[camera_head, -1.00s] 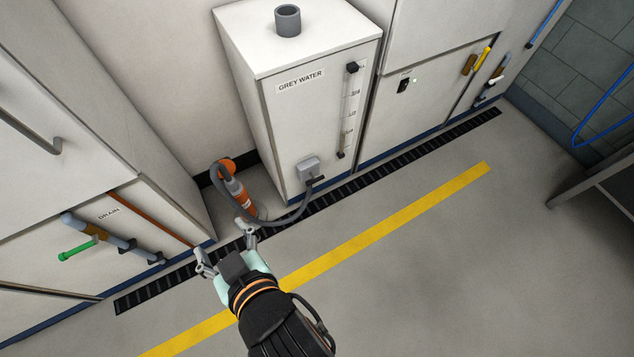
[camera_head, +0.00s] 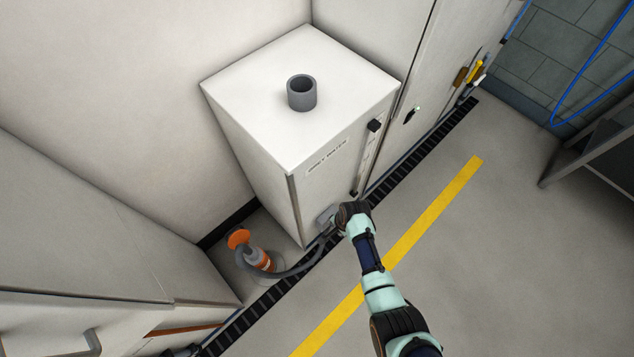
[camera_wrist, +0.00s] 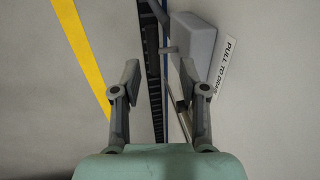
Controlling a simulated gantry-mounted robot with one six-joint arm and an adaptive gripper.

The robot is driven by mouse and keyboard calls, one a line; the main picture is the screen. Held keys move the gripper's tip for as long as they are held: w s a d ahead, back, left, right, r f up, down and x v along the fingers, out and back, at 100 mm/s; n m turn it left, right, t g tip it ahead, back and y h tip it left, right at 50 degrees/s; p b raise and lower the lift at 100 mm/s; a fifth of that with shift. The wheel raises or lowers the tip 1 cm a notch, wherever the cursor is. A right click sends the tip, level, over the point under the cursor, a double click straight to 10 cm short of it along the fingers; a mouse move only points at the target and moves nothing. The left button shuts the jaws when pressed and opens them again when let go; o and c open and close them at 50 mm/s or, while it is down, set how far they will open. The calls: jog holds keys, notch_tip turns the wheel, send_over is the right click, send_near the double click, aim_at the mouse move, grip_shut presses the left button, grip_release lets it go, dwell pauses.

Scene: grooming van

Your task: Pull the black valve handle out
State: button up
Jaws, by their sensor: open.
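The grey valve box (camera_head: 325,216) is low on the front of the white grey water tank (camera_head: 308,205). My arm's end covers its right side in the head view, and my fingers are hidden there. In the wrist view the box (camera_wrist: 192,45) stands ahead and right, beside a "PULL TO DRAIN" label (camera_wrist: 224,68). My gripper (camera_wrist: 159,75) is open, with nothing seen between its fingers. A small dark part (camera_wrist: 182,105) with a pale edge shows just left of the right finger; it may be the black valve handle, but I cannot tell.
A black floor grate (camera_head: 270,305) runs along the cabinets. The floor around the yellow line (camera_head: 430,210) is clear.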

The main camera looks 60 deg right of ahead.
aim_at(335, 233)
notch_tip(335, 233, down, 8)
jog(key=b, duration=0.6)
jog(key=shift+w, duration=0.15)
jog(key=shift+r, duration=0.1)
grip_shut()
